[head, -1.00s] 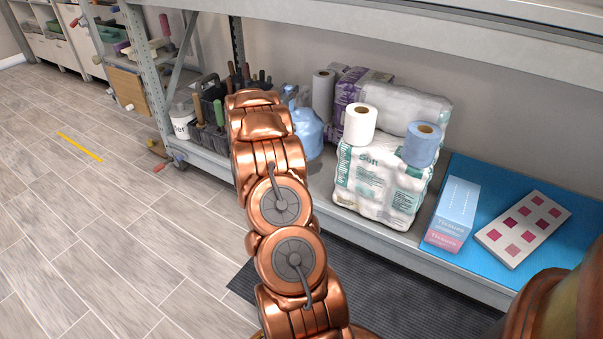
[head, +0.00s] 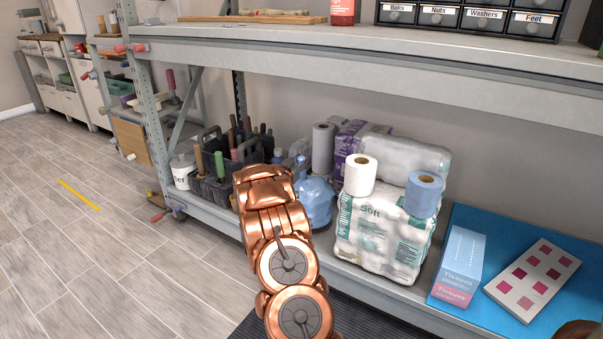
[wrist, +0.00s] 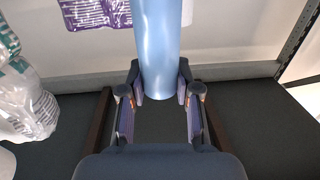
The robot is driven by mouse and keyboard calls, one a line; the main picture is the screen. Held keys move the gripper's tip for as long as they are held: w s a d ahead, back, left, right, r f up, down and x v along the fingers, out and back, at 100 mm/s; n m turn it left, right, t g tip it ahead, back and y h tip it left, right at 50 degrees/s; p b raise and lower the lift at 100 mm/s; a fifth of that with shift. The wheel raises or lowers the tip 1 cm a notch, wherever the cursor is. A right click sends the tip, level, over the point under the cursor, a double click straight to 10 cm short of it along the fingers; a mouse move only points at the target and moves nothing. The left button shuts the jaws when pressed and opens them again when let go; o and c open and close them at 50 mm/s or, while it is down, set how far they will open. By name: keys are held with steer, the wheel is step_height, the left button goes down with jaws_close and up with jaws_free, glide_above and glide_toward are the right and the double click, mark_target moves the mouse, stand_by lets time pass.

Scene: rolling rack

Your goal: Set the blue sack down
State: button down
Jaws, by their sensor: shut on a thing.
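The blue sack (head: 316,202) is a bulging light-blue bag on the lower shelf's left half, between the tool caddies and the toilet-roll pack. My arm covers its left side in the head view. Its base is at or very near the shelf board; I cannot tell if it touches. My gripper (wrist: 160,92) is shut on the sack, with a finger on each side of a smooth blue part (wrist: 158,45) in the wrist view. In the head view the gripper is mostly hidden behind my arm.
The toilet-roll pack (head: 380,237) stands close to the sack's right, with a white roll (head: 359,175) and a blue roll (head: 423,194) on top. Tool caddies (head: 212,192) are close to its left. A grey roll (head: 322,150) stands behind. The upper shelf (head: 380,55) overhangs.

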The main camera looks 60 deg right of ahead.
mark_target(302, 189)
steer(key=shift+f+b, duration=0.6)
steer(key=shift+f, duration=0.95)
steer(key=c, duration=0.8)
jaws_free()
steer(key=shift+f, duration=0.15)
